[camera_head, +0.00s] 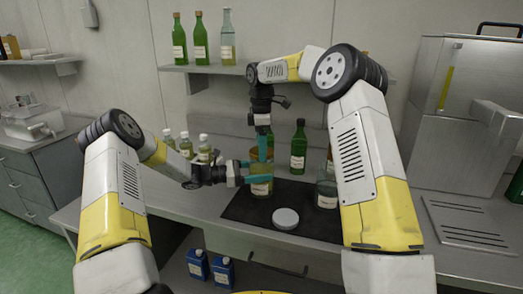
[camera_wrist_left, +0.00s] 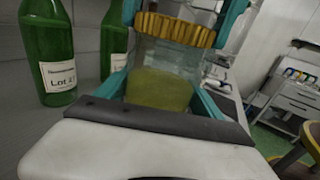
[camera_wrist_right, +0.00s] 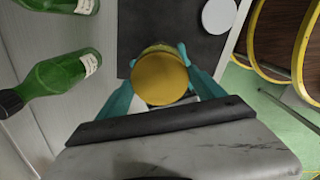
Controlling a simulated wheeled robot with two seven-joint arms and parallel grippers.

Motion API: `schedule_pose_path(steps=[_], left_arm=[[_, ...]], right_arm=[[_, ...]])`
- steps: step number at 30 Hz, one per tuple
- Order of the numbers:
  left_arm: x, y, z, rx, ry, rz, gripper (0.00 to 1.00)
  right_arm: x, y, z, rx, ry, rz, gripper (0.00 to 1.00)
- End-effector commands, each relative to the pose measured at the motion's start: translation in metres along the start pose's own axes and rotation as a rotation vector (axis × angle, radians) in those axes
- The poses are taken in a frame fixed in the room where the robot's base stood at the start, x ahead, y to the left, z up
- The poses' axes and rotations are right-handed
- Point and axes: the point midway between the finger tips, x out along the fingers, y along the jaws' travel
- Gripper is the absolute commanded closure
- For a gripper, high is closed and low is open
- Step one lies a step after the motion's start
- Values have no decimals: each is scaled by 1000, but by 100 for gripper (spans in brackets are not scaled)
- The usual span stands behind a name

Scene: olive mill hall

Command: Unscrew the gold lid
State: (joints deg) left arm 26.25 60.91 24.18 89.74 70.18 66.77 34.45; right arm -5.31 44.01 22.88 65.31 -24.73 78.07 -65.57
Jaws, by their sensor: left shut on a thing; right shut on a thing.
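The glass jar (camera_head: 261,188) stands upright on the dark mat, with a pale label and yellow-green contents (camera_wrist_left: 160,88). The ribbed gold lid (camera_wrist_left: 178,29) sits on top of it. Its round top (camera_wrist_right: 160,77) faces the right wrist camera. My left gripper (camera_head: 257,177) reaches in from the left and is shut on the jar's glass body below the lid. My right gripper (camera_head: 262,152) comes down from above and is shut on the lid, one teal finger on each side. In the head view the fingers partly hide the lid.
A white disc (camera_head: 285,218) lies on the dark mat (camera_head: 245,208) in front of the jar. Several small bottles (camera_head: 186,146) stand behind my left arm. A steel machine (camera_head: 455,115) stands at the right.

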Motion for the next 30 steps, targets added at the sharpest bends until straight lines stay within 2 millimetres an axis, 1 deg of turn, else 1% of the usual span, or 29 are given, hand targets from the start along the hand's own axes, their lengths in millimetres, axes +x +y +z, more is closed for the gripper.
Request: schedule_pose_path(steps=[9, 20, 30], left_arm=[[0, 0, 0, 1, 0, 1, 100], [0, 0, 0, 1, -1, 1, 100], [0, 0, 0, 0, -1, 1, 100]], right_arm=[[-11, 0, 0, 0, 0, 1, 71], [-13, 0, 0, 0, 0, 1, 71], [-49, 0, 0, 0, 0, 2, 71]])
